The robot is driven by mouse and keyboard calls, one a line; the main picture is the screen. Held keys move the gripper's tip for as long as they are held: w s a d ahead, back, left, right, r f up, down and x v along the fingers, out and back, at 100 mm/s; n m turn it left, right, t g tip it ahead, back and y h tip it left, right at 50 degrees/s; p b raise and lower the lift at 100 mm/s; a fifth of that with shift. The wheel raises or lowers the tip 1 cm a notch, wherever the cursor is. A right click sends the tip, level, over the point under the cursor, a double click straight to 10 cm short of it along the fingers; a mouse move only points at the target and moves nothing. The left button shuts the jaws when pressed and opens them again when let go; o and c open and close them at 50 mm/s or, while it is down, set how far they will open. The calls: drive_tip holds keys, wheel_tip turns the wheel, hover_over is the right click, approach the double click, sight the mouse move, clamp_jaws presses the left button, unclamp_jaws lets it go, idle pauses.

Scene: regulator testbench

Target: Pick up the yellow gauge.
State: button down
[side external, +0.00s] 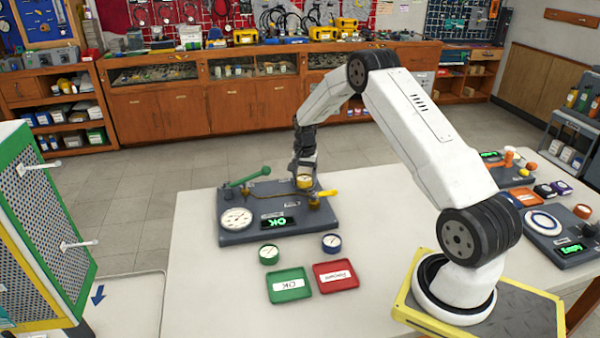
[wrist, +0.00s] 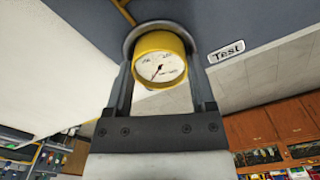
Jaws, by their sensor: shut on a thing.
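The yellow gauge (side external: 304,181) is at the back right part of the grey testbench (side external: 240,228) in the side view. In the wrist view the yellow gauge (wrist: 160,60) has a white dial and sits between the two fingers. My gripper (side external: 303,168) is shut on it, and the fingers also show in the wrist view (wrist: 160,78). A grey rounded shape curves behind the gauge there. I cannot tell whether the gauge still touches the bench.
The bench has a large white dial (side external: 236,218), a green lever (side external: 250,176), a yellow handle (side external: 326,193) and a lit "OK" display (side external: 279,222). In front are a green gauge (side external: 269,254), a blue gauge (side external: 332,243), a green tray (side external: 289,298) and a red tray (side external: 347,288).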

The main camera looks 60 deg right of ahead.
sight(304, 177)
drive_tip(key=shift+r, duration=0.2)
drive_tip(key=shift+r, duration=0.45)
wheel_tip(304, 177, up, 2)
drive_tip(key=shift+r, duration=0.1)
drive_tip(key=s+a+r, duration=0.6)
drive_tip(key=s+r, duration=0.3)
drive_tip(key=s, duration=0.3)
drive_tip(key=shift+s+a+r, duration=0.15)
drive_tip(key=shift+s+r, duration=0.1)
idle(0.3)
wheel_tip(304, 177, up, 10)
idle(1.3)
